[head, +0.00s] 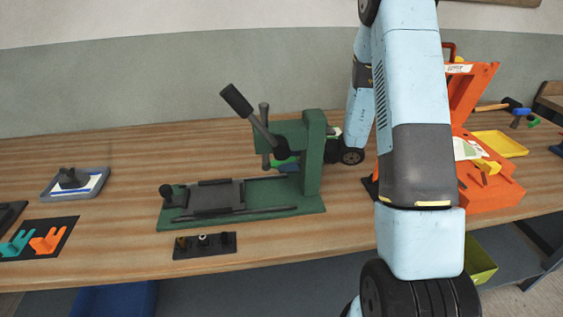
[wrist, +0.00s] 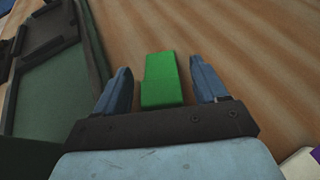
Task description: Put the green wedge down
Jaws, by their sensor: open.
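The green wedge (wrist: 163,82) is a bright green block with a stepped outline. In the wrist view it lies over the wooden bench top, between the two blue fingers of my gripper (wrist: 160,68). The fingers are open, with a gap on each side of the wedge, and neither visibly touches it. Its near end is close to the dark palm plate. In the head view my gripper is mostly hidden behind the dark green press (head: 313,155); only a bit of blue finger and bright green shows left of the press column.
The press base fills the left of the wrist view. On the wooden bench (head: 110,150) stand a black holder (head: 204,246), a grey tray (head: 76,184), a mat with teal and orange hooks (head: 38,240), an orange rack (head: 490,190) and a yellow tray (head: 500,144). Bare wood lies left of the press.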

